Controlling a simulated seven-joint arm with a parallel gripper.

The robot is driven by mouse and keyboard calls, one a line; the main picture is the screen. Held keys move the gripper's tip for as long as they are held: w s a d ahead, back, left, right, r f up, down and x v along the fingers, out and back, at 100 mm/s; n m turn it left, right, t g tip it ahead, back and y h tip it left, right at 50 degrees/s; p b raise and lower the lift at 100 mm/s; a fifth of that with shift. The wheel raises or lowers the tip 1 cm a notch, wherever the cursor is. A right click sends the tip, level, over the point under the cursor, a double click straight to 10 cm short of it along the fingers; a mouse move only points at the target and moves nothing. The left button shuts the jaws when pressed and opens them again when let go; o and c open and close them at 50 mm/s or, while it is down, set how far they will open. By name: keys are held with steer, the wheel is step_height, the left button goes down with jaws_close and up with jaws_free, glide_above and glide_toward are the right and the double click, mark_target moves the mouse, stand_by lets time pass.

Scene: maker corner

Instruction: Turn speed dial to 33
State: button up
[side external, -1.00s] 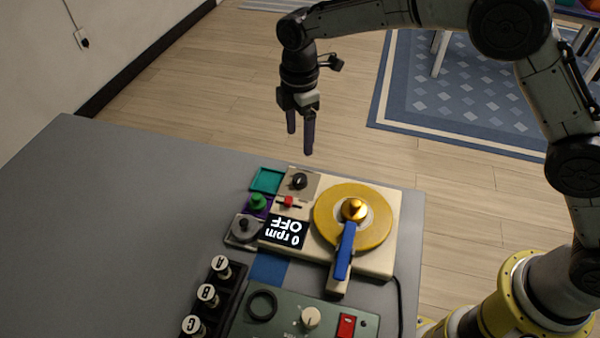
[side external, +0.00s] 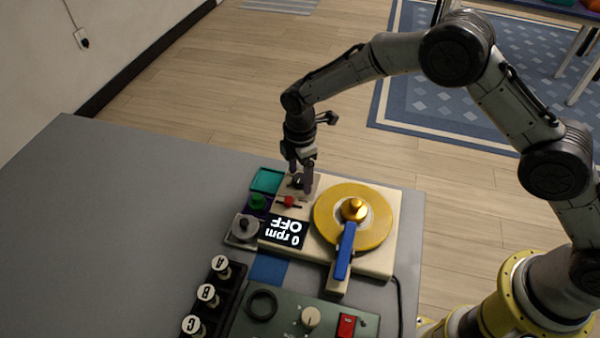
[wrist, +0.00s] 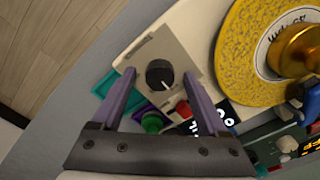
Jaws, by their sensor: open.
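The speed dial (wrist: 159,74) is a black knob with a white pointer line on a beige plate (wrist: 177,48) at the corner of the turntable base. In the wrist view it lies between my open fingers, a little beyond their tips. My gripper (side external: 301,184) points down over the dial in the side view, and its fingers partly hide the dial (side external: 297,181). I cannot tell whether the fingers touch it. The black display (side external: 284,232) reads 0 rpm and OFF. The yellow platter (side external: 375,222) has a gold knob (side external: 355,209) at its middle and a blue arm (side external: 345,252) lying across it.
A red slider (side external: 288,201) sits just beside the dial. A green knob (side external: 258,202), a teal tray (side external: 267,180) and a grey knob piece (side external: 244,228) stand along the base's left side. A green control box (side external: 283,315) is in front. The left of the grey table (side external: 120,230) is clear.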

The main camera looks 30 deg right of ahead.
jaws_close()
stand_by(0.3)
